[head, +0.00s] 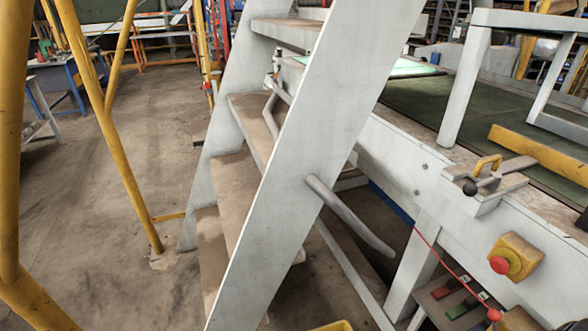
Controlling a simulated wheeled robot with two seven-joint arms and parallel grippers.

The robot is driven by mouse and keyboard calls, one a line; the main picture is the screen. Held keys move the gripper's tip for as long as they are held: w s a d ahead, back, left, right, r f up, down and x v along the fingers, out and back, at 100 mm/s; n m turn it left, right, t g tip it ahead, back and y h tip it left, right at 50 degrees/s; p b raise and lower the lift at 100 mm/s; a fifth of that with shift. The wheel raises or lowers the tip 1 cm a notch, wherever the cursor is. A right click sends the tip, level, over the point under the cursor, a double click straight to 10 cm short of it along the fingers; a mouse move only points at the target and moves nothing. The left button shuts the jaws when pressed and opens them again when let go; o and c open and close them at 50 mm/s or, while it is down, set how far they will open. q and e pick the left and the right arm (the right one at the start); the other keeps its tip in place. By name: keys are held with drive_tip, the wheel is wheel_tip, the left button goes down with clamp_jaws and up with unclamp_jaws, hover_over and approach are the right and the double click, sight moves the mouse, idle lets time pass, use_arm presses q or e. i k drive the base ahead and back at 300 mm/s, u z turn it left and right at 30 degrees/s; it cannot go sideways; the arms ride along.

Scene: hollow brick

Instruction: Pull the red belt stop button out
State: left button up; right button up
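A red round button (499,264) sticks out from the front of a yellow box (517,254) on the white side frame of the conveyor, at the lower right. I cannot tell from here whether the button is pushed in or out. A second red knob (494,315) sits lower, at the end of a thin red cord, beside another yellow part (522,320) cut off by the bottom edge. Neither of my grippers is in view, and nothing covers the button.
A white stair (295,160) with brown treads stands in the middle, left of the button, with a grey bar (348,215) sticking out. Below the conveyor frame (420,170) is a box with green and red buttons (461,307). Yellow posts (110,110) stand at left. Open floor (150,120) lies between.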

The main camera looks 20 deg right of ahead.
sight(499, 265)
drive_tip(key=z, duration=1.25)
drive_tip(key=k, duration=1.4)
drive_tip(key=u, duration=1.25)
